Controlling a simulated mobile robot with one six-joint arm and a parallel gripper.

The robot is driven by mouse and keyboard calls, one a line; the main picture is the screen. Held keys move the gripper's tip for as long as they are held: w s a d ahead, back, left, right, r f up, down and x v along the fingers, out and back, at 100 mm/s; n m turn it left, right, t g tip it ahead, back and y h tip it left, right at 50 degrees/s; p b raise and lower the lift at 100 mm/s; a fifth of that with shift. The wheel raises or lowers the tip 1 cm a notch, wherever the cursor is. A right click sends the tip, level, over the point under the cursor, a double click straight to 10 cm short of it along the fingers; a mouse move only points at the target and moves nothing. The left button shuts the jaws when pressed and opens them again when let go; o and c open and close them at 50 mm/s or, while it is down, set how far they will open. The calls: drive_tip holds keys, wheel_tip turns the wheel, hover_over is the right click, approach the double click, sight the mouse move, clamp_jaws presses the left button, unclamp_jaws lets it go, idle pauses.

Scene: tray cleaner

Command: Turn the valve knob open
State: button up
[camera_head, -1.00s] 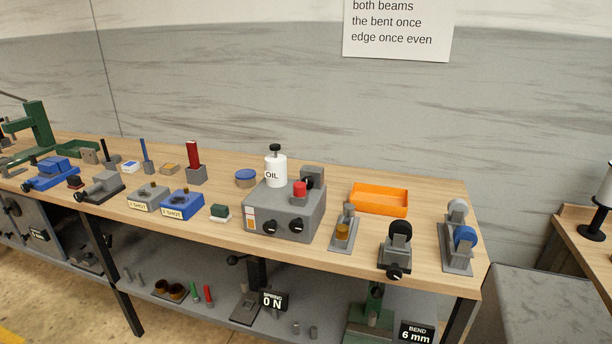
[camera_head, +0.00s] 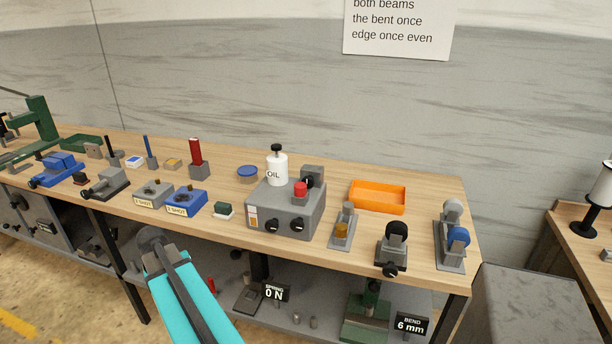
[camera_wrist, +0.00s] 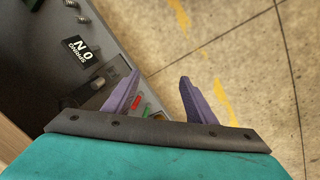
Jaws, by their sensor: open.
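No knob in view is labelled as the valve. Black knobs are on the front of the grey box (camera_head: 286,207) on the bench: a left one (camera_head: 272,226) and a right one (camera_head: 298,225). Another black knob (camera_head: 390,270) is at the front of a small grey stand with a black wheel (camera_head: 397,230). My gripper (camera_wrist: 159,82) is open and empty in the wrist view, pointing down past the lower shelf toward the floor, away from these knobs. In the head view my teal arm rises before the bench; the fingers cannot be made out there.
A white oil bottle (camera_head: 277,169) and a red button (camera_head: 300,189) are on the grey box. An orange tray (camera_head: 377,198) stands behind to the right. A lower shelf (camera_wrist: 90,20) with a SPRING sign (camera_wrist: 78,48) lies beside my gripper. The floor (camera_wrist: 250,60) is clear.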

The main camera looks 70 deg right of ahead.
sight(306, 180)
drive_tip(key=s+d+r+m+t+h+p, duration=0.1)
drive_tip(key=s+d+r+m+p, duration=0.15)
drive_tip(key=d+r, duration=0.85)
drive_tip(key=s+d+r+m+h+p, duration=0.15)
drive_tip(key=s+d+r, duration=0.35)
drive_tip(key=r, duration=0.9)
drive_tip(key=s+d+r+m, duration=0.1)
drive_tip(key=s+d+r, duration=0.2)
drive_tip(key=s+d+r+m, duration=0.1)
drive_tip(key=s+d+r, duration=0.3)
drive_tip(key=shift+s+d+r+m+g, duration=0.2)
drive_tip(key=shift+d+r+m+g, duration=0.1)
drive_tip(key=shift+g, duration=0.1)
drive_tip(key=s+d+r+m, duration=0.2)
drive_tip(key=s+d+r, duration=0.2)
drive_tip(key=s+r, duration=0.4)
drive_tip(key=s, duration=0.3)
drive_tip(key=shift+d+m+g+h, duration=0.15)
drive_tip(key=shift+m+g+h, duration=0.2)
drive_tip(key=shift+m+g, duration=0.05)
drive_tip(key=shift+f, duration=0.15)
drive_tip(key=shift+p+x, duration=1.5)
drive_tip(key=shift+x, duration=5.25)
